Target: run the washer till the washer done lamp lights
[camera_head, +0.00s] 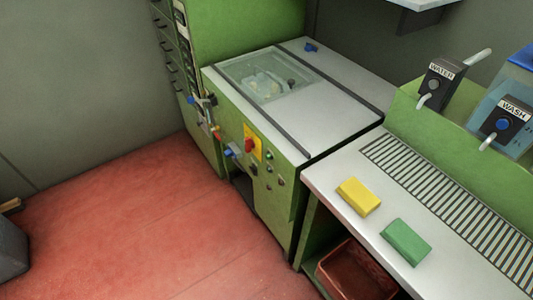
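The washer seems to be the green cabinet with a white top (338,98) in the middle of the view; I see no label on it. A clear window (268,78) in its top shows pale items inside, too small to make out. Its front carries a red knob on a yellow plate (252,143). Several small round buttons or lamps (268,168) sit to the right of the knob. I cannot tell which is the done lamp or whether any is lit. Neither of my grippers is in view.
Blue- and red-handled valves (207,113) are at the cabinet's left. On the right, a counter holds a yellow sponge (358,196), a green sponge (406,242) and a drain grate (450,206). WATER (438,83) and WASH (503,122) dispensers stand behind. The red floor (130,230) is open.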

